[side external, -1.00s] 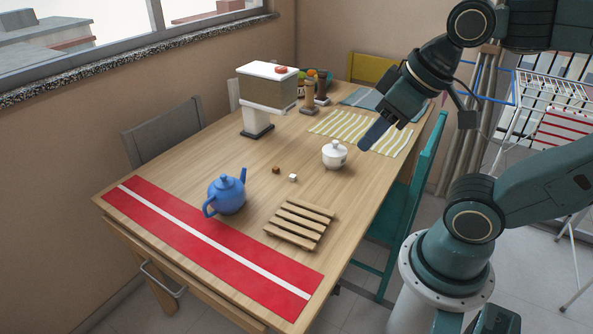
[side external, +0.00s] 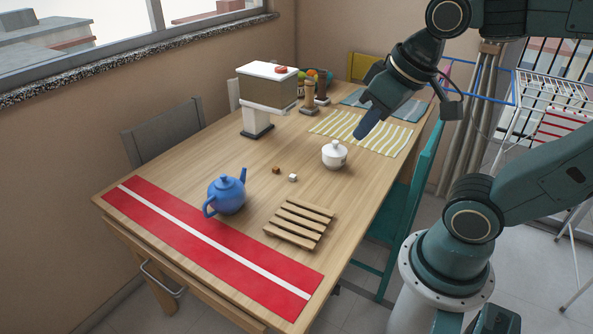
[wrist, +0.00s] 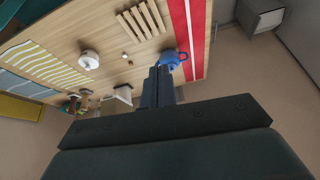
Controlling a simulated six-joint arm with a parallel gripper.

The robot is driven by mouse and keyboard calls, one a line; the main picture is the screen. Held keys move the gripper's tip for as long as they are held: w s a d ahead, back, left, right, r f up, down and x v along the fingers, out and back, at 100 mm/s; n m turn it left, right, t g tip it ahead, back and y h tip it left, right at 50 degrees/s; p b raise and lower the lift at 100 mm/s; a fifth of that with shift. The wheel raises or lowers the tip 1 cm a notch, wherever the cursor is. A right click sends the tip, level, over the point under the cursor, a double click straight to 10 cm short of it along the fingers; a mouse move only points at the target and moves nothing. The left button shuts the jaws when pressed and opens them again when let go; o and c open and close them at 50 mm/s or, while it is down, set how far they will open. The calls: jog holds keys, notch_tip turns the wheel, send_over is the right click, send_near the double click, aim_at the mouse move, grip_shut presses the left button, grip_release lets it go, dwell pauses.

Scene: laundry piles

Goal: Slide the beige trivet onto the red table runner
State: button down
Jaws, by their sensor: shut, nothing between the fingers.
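The beige slatted wooden trivet (side external: 300,223) lies flat on the table, apart from the red table runner (side external: 170,217) with its white stripe. The runner lies across the table's near end. In the wrist view the trivet (wrist: 141,20) is at the top, left of the runner (wrist: 196,40). My gripper (side external: 362,136) is shut and empty, in the air above the far half of the table near the white sugar pot, well away from the trivet. Its shut fingers (wrist: 157,78) also show in the wrist view.
A blue teapot (side external: 227,194) stands beside the runner, left of the trivet. A white lidded pot (side external: 335,155) and two small cubes (side external: 292,178) stand behind the trivet. Striped and blue cloths, pepper mills and a white-topped stand are farther back. Bare wood separates trivet and runner.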

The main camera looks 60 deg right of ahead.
jog(key=w+d+f+m+g, duration=0.2)
jog(key=w+d+f+m, duration=0.25)
jog(key=w, duration=0.25)
jog(key=w+d+f+m+g, duration=0.1)
jog(key=w+d+f+m, duration=0.35)
jog(key=w+d, duration=0.2)
jog(key=w+d+f+m+g+y, duration=0.1)
jog(key=d+f+m, duration=0.3)
jog(key=d+f, duration=0.2)
jog(key=w+d+f+m+g+y, duration=0.1)
jog(key=d+f+m, duration=0.3)
jog(key=f, duration=0.6)
jog(key=shift+w+d+f+y, duration=0.25)
jog(key=shift+w+d+y, duration=0.15)
jog(key=shift+w+d, duration=0.45)
jog(key=shift+s+d+f, duration=0.1)
jog(key=shift+s+f, duration=0.05)
jog(key=x, duration=0.9)
jog(key=shift+s+f, duration=0.1)
jog(key=shift+f, duration=0.05)
jog(key=shift+a+f, duration=0.15)
jog(key=shift+a, duration=1.95)
